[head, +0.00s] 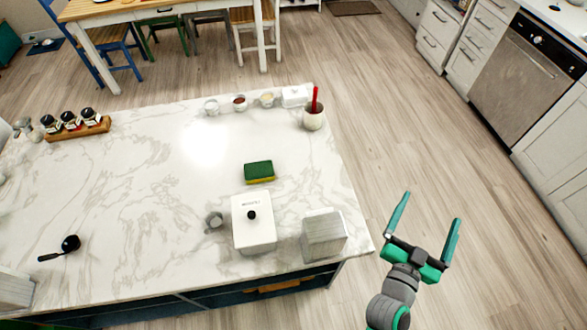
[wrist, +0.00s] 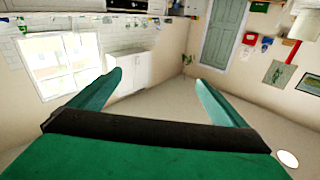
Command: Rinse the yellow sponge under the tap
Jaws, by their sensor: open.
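The sponge (head: 259,172) lies flat on the marble island top (head: 150,200) in the head view, with a green upper face and a yellow lower layer. My gripper (head: 430,206) is off to the right of the island, over the floor, open with nothing between its fingers. It is well apart from the sponge. In the wrist view the two green fingers of my gripper (wrist: 160,85) are spread, with the room beyond them. No tap shows clearly in either view. The sponge is not in the wrist view.
A white lidded box (head: 254,235) and a pale grey block (head: 324,238) stand between the sponge and the island's near edge. A white pot with a red utensil (head: 313,117) stands at the far right corner. A dark ladle (head: 62,247) lies left. Marble around the sponge is clear.

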